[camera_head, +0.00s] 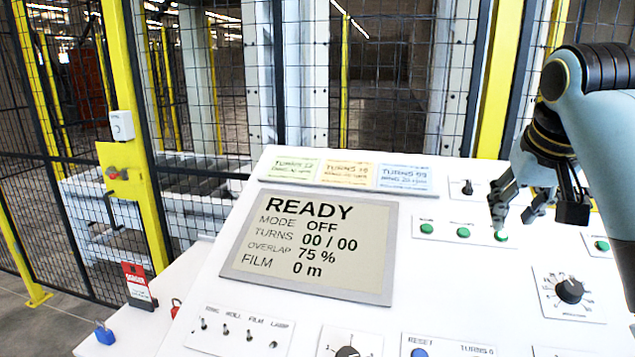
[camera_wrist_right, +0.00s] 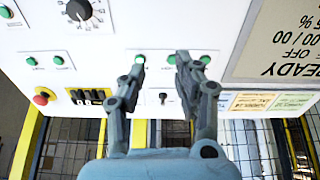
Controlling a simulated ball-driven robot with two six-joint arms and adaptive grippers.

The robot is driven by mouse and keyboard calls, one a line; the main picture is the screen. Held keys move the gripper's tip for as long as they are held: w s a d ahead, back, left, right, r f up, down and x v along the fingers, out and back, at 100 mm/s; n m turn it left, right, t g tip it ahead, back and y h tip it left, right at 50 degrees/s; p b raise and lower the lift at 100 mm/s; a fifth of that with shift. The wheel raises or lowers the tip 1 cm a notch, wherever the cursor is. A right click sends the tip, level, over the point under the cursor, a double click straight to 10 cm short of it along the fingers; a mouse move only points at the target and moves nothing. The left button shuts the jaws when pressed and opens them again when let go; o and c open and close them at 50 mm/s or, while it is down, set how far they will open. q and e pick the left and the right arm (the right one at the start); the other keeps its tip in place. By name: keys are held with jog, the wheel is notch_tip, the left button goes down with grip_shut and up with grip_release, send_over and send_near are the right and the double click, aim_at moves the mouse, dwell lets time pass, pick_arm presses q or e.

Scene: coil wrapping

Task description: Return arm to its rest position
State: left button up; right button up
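My right gripper (camera_head: 536,208) hangs in front of the right part of the white control panel (camera_head: 390,318), close to a row of green buttons. It is open, with its fingers apart and nothing between them. In the right wrist view my right gripper (camera_wrist_right: 161,78) also shows open, its fingertips close to two green buttons. I cannot tell whether a fingertip touches the panel. The rightmost green button (camera_head: 501,236) of the row shows just below the fingers. My left gripper is not in view.
The screen (camera_head: 315,245) reads READY, MODE OFF, TURNS 00 / 00. A dark knob (camera_head: 570,291) and small switches stick out of the panel. A red button (camera_wrist_right: 42,96) shows in the wrist view. A blue padlock (camera_head: 104,333) lies at lower left. Mesh fencing stands behind.

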jog(key=s+f+n+g, duration=0.1)
jog(key=s+f+n, duration=0.1)
jog(key=s+f, duration=1.3)
jog(key=s+a+n, duration=0.1)
jog(key=s+a, duration=0.1)
jog(key=s, duration=1.5)
notch_tip(320, 180, down, 38)
jog(key=d+r+g+b, duration=0.1)
jog(key=d+g+b, duration=0.1)
jog(key=b, duration=1)
pick_arm(q)
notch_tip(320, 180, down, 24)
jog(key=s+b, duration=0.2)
jog(key=b, duration=1)
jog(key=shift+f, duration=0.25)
pick_arm(e)
jog(key=s+f, duration=1)
jog(key=f, duration=0.5)
jog(key=s+d+f+g, duration=0.1)
jog(key=s+f, duration=0.9)
jog(key=f, duration=0.5)
jog(key=shift+d+f+y, duration=0.15)
jog(key=shift+f+y, duration=0.15)
jog(key=shift+f, duration=0.1)
jog(key=shift+d+g, duration=0.1)
jog(key=shift+g, duration=0.2)
